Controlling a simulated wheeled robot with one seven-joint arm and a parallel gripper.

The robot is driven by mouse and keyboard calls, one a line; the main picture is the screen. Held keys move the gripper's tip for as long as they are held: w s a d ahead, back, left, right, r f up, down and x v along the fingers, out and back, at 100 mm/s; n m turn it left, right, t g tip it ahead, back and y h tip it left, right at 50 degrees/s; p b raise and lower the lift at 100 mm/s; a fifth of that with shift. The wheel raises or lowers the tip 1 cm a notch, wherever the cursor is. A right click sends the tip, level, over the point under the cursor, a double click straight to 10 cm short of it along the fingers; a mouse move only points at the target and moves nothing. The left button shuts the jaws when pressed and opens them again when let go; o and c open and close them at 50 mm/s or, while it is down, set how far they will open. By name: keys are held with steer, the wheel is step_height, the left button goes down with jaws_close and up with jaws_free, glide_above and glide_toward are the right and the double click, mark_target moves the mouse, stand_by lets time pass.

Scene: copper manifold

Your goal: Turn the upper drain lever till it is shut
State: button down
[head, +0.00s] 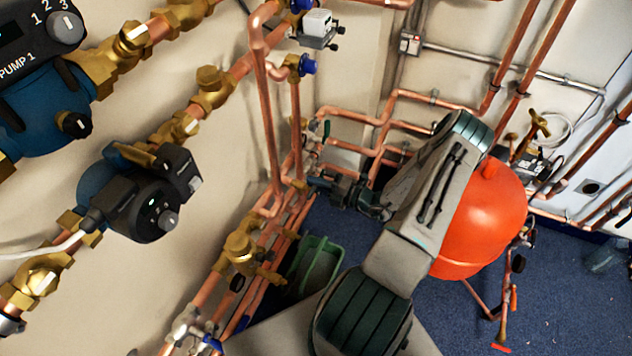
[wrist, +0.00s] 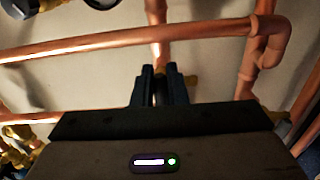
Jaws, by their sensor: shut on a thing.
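My gripper (head: 318,185) reaches in among the copper pipes near the wall corner in the head view. In the wrist view its two dark blue fingers (wrist: 158,88) are close together, shut on a narrow dark piece. I take this to be the upper drain lever (wrist: 157,97); the fingers hide most of it, so its angle cannot be told. A vertical copper pipe (wrist: 158,48) stands right behind the fingertips.
A horizontal copper pipe (wrist: 90,43) crosses beyond the fingers, with an elbow (wrist: 270,40) at right. In the head view, a red tank (head: 485,225) stands beside my arm. A green tub (head: 318,262) sits below, and two pumps (head: 150,200) are at left.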

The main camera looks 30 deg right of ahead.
steer(key=shift+f, duration=0.15)
stand_by(0.3)
steer(key=c, duration=1.5)
jaws_free()
steer(key=shift+o, duration=0.2)
steer(key=v, duration=1.4)
steer(key=shift+w+a, duration=0.1)
